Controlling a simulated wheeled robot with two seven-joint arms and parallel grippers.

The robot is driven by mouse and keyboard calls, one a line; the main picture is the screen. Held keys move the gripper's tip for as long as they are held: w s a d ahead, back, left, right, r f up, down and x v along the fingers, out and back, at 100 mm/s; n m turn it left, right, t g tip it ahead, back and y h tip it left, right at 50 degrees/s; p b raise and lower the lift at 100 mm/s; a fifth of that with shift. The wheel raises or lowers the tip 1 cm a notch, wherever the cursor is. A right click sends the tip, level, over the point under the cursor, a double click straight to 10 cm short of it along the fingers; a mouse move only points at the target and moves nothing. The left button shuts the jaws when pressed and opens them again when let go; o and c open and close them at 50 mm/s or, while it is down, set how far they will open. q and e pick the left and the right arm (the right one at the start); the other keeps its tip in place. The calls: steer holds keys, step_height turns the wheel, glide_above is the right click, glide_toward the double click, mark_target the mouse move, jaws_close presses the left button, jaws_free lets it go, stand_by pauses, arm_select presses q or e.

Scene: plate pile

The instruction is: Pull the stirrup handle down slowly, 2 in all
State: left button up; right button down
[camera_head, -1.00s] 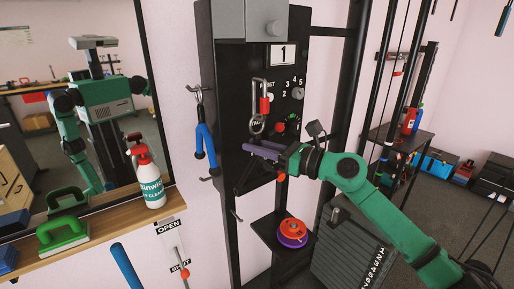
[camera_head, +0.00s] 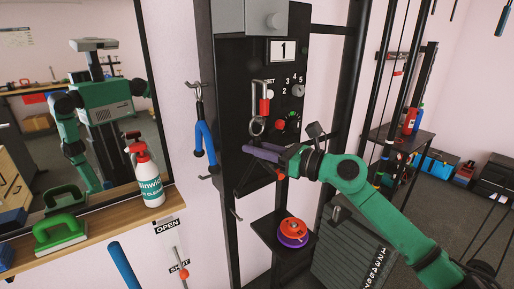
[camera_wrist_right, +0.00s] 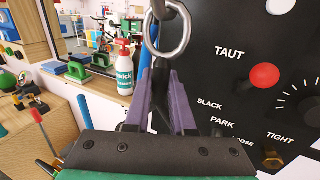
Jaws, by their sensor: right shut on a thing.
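My right gripper (camera_head: 264,152), with purple fingers, is at the top of the handle. In the right wrist view my fingers (camera_wrist_right: 166,105) are shut on a black part just under the metal ring (camera_wrist_right: 167,38). The fingers hide much of that part. The lower handle is hidden in the wrist view. My left gripper is not directly in view.
A counter (camera_head: 282,50) on the unit reads 1. A red knob (camera_wrist_right: 264,76) is beside my right gripper. A blue hanging tool (camera_head: 205,142) is left of the unit. A small shelf (camera_head: 268,236) with an orange-and-purple item (camera_head: 292,231) sits below. A spray bottle (camera_head: 148,177) stands on the wooden ledge.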

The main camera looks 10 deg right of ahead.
mark_target(259, 160)
steer(key=shift+f, duration=0.35)
steer(key=shift+f+b, duration=1)
steer(key=shift+f, duration=0.15)
steer(key=shift+f+b, duration=1.15)
steer(key=shift+f+b, duration=1.15)
steer(key=shift+f, duration=0.05)
